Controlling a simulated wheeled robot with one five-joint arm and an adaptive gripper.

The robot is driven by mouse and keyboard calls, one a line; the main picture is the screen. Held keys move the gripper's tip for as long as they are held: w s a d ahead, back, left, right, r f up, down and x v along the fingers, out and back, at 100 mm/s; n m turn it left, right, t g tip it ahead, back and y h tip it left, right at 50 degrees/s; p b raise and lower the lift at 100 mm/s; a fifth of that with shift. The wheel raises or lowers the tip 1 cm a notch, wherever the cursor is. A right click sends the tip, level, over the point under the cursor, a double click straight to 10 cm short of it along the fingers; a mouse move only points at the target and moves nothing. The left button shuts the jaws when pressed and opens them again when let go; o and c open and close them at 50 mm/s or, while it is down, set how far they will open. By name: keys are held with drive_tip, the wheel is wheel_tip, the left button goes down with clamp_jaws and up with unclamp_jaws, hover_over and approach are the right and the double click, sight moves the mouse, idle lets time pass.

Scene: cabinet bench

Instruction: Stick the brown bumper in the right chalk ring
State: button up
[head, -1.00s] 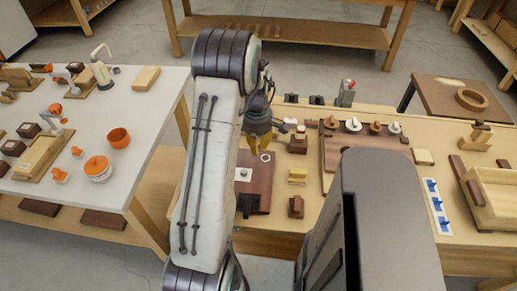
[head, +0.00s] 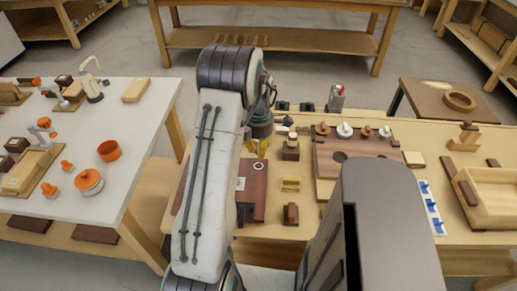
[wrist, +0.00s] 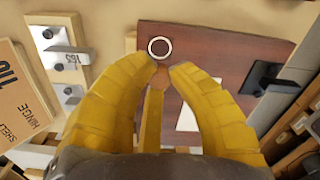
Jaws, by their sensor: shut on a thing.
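My gripper (head: 257,149) is above the far part of a dark brown door panel (head: 255,207) lying on the bench. In the wrist view its yellow fingers (wrist: 167,67) are closed together at the tips on a small brown piece, the brown bumper (wrist: 156,78), mostly hidden between them. A white chalk ring (wrist: 159,47) on the panel shows just beyond the fingertips; it also shows in the head view (head: 259,167), below the gripper. A second ring is not visible. The panel carries a white patch (wrist: 187,119) and a black handle (wrist: 268,80).
Right of the panel stand a wood block with a dark top (head: 291,148), a yellow piece (head: 290,184) and a brown block (head: 290,213). A brown rack with knobs (head: 330,170) is further right. A white table (head: 130,140) stands left.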

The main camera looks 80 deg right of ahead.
sight(259, 166)
drive_tip(key=shift+f+b, duration=1.95)
drive_tip(key=shift+f, duration=0.9)
drive_tip(key=shift+o, duration=0.3)
clamp_jaws()
drive_tip(key=shift+a+f+b, duration=0.2)
drive_tip(key=shift+b, duration=0.1)
idle(1.1)
idle(0.4)
drive_tip(key=o, duration=1.1)
unclamp_jaws()
drive_tip(key=shift+d+r, duration=0.15)
drive_tip(key=shift+c, duration=0.2)
drive_tip(key=shift+r, duration=0.15)
